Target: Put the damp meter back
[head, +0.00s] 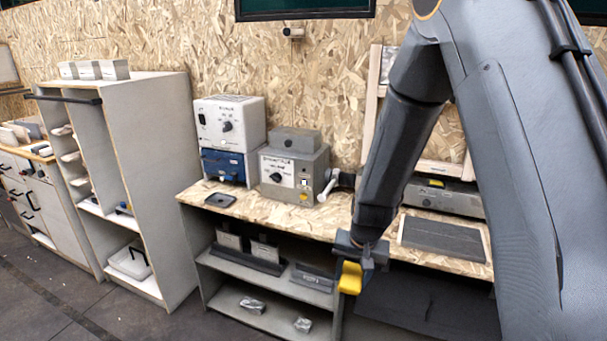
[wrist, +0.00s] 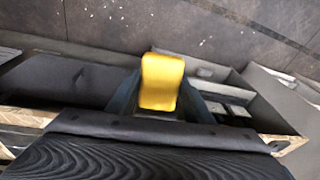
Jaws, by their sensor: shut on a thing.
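A yellow, block-shaped thing (head: 351,278), which I take to be the damp meter, is held in my gripper (head: 358,262). In the head view it hangs in front of the workbench's front edge, at about the height of the shelf below. It also fills the middle of the wrist view (wrist: 161,82), between the fingers of my gripper (wrist: 160,108). My gripper is shut on it. The thing's lower part is hidden by the gripper in the wrist view, and no dial or screen shows.
The workbench top (head: 330,222) bears a small black tray (head: 220,200), a grey box with a dial (head: 290,172), a blue unit (head: 222,163) and a dark flat mat (head: 442,238). Shelves below hold grey bins and foil-like packets. A tall grey cabinet (head: 150,150) stands left. Bare floor lies in front.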

